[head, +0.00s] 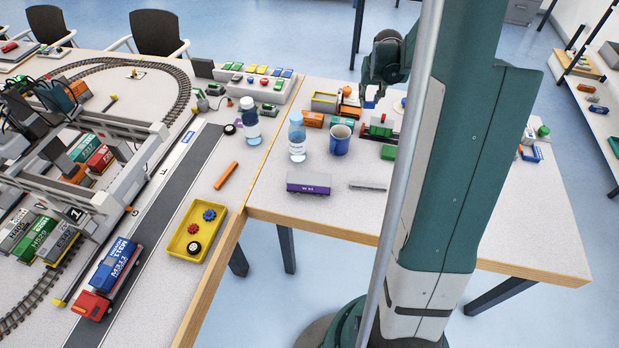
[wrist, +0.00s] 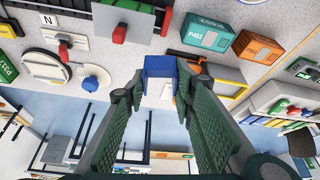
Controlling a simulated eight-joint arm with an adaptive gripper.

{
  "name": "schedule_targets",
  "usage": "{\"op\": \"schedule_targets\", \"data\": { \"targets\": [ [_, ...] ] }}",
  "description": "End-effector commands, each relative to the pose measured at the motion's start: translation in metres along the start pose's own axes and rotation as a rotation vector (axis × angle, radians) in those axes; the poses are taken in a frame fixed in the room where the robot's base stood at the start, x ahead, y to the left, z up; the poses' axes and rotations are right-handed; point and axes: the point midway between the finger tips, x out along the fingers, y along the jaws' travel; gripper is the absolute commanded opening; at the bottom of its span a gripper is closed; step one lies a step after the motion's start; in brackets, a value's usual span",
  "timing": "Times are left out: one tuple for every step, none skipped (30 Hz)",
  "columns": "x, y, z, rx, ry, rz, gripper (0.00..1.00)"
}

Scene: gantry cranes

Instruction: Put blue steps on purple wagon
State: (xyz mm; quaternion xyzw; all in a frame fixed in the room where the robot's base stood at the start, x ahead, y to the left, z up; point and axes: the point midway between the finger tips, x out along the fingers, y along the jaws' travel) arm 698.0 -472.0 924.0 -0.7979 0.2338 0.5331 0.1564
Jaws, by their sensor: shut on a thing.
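The purple wagon (head: 308,183) stands on the table at the front left of its top, with nothing on its upper side. My gripper (head: 373,92) is at the back of this table, well behind and to the right of the wagon. In the wrist view my gripper (wrist: 160,84) is shut on the blue steps (wrist: 160,67), which sit between its fingertips. The blue steps also show as a small blue patch below the gripper in the head view (head: 369,104). Their step shape is hard to make out. The purple wagon is not in the wrist view.
A blue mug (head: 340,140) and a water bottle (head: 297,137) stand between my gripper and the wagon. A grey flat piece (head: 368,185) lies right of the wagon.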

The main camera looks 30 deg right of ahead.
Motion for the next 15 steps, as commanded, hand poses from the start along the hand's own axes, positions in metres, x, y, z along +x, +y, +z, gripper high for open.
{"op": "schedule_targets", "data": {
  "targets": [
    [-0.007, -0.011, 0.01, -0.042, 0.0, -0.017, 0.16],
    [-0.011, -0.017, 0.015, -0.07, 0.0, -0.03, 0.16],
    [-0.015, -0.025, 0.022, -0.107, 0.0, -0.045, 0.16],
    [-0.019, -0.031, 0.028, -0.135, 0.0, -0.056, 0.16],
    [-0.023, -0.037, 0.034, -0.164, 0.001, -0.069, 0.16],
    [-0.028, -0.045, 0.041, -0.202, 0.001, -0.084, 0.16],
    [-0.032, -0.051, 0.047, -0.232, 0.001, -0.097, 0.16],
    [-0.036, -0.057, 0.053, -0.261, 0.001, -0.109, 0.16],
    [-0.041, -0.065, 0.061, -0.302, 0.0, -0.125, 0.16],
    [-0.045, -0.071, 0.067, -0.332, 0.0, -0.138, 0.16],
    [-0.049, -0.077, 0.074, -0.362, 0.0, -0.15, 0.16],
    [-0.054, -0.085, 0.082, -0.403, 0.0, -0.167, 0.16],
    [-0.058, -0.09, 0.089, -0.434, 0.001, -0.18, 0.16],
    [-0.062, -0.096, 0.096, -0.465, 0.0, -0.192, 0.16],
    [-0.067, -0.105, 0.105, -0.507, 0.0, -0.211, 0.16]
  ]
}}
